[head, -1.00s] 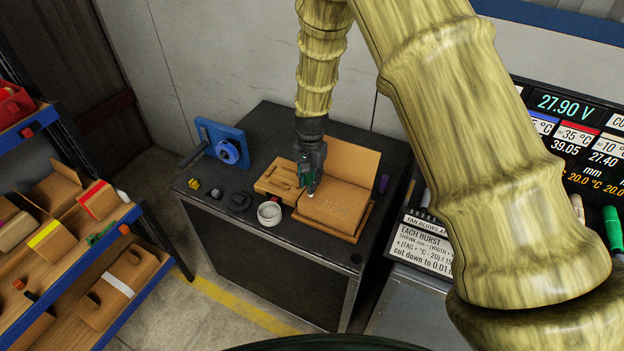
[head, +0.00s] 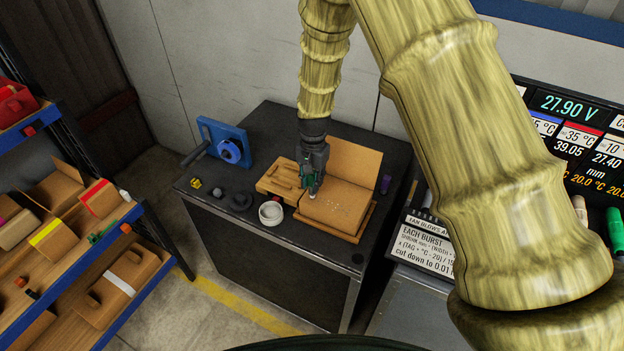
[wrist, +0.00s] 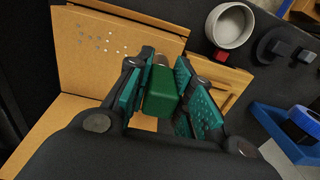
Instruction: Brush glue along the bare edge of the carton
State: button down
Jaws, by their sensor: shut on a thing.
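The brown carton (head: 345,207) lies on the bench with a flap (head: 352,160) standing at its back. Small pale specks show on its top, and again on the carton in the wrist view (wrist: 80,60). My gripper (head: 314,192) is over the carton's left side, pointing down. In the wrist view its teal-padded fingers are closed on a green block-like handle (wrist: 160,92), taken to be the glue brush's. A pale tip shows below the fingers in the head view; whether it touches the carton I cannot tell. The fingers hide part of the carton's left edge.
A whitish round pot (head: 271,213) stands left of the carton, beside a wooden holder (head: 279,180). A shelf (head: 90,240) is at left.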

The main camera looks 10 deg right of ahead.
jog(key=shift+f, duration=0.3)
dwell(0.9)
jog(key=shift+s+d, duration=0.1)
jog(key=shift+s+d+p, duration=0.2)
jog(key=shift+s+d, duration=0.45)
jog(key=shift+d, duration=0.2)
jog(key=shift+s+d+p, duration=0.15)
jog(key=shift+s+d, duration=0.45)
jog(key=shift+d, duration=0.2)
jog(key=shift+s+d+p, duration=0.2)
jog(key=shift+s+d, duration=0.45)
jog(key=shift+d, duration=0.2)
jog(key=shift+s+d+p, duration=0.15)
jog(key=shift+s+d, duration=0.5)
jog(key=shift+d, duration=0.2)
jog(key=shift+s+d+p, duration=0.15)
jog(key=shift+s+d, duration=0.55)
jog(key=shift+d, duration=0.15)
jog(key=shift+s+d+p, duration=0.15)
jog(key=shift+s+d, duration=0.5)
jog(key=shift+d, duration=0.2)
